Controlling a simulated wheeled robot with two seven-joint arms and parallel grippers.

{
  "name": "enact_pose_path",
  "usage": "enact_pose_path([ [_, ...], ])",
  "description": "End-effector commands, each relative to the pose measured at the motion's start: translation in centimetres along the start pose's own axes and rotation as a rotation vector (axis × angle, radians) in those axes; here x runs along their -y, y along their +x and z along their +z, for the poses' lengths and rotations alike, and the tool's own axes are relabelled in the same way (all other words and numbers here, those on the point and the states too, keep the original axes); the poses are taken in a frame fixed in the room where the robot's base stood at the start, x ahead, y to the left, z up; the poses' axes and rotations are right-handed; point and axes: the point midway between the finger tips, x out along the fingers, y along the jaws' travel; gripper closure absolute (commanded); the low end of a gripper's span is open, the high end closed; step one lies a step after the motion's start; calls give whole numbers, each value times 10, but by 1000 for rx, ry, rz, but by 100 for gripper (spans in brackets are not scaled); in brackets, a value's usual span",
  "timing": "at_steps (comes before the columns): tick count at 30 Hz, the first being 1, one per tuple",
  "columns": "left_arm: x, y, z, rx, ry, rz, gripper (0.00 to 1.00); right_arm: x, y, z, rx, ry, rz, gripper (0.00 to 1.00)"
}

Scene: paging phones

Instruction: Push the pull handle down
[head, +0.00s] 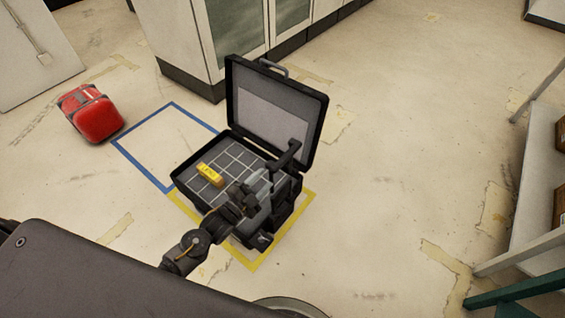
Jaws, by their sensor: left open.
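An open black case (185,172) sits on the floor with its lid (275,108) raised. Its inside is a grey gridded surface. The pull handle (287,156) is a dark bar standing up above the case's right side, in front of the lid. My left gripper (252,193) is open, over the right part of the case, below and left of the handle bar in the picture. It looks close to the handle, but I cannot tell whether they touch. My arm and gripper partly hide the case's near right side. My right gripper is out of view.
A yellow object (210,174) lies inside the case. Yellow tape (252,264) frames the case's spot, and an empty blue square (142,171) is marked to the left. A red bag (94,115) lies farther left. Cabinets (180,45) stand behind, shelving (535,190) at right. Floor between is clear.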

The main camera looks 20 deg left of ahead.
Motion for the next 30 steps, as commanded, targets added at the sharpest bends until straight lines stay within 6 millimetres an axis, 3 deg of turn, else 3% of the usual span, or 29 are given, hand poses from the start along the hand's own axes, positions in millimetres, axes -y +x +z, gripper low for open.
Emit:
enact_pose_path([
  [15, -2, 89, -2, -3, -3, 4, 58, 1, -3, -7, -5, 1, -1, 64],
  [21, -2, 104, -2, -4, -2, 5, 58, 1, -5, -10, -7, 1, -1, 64],
  [30, -2, 105, -2, -3, -2, 5, 58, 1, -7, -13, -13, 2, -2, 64],
])
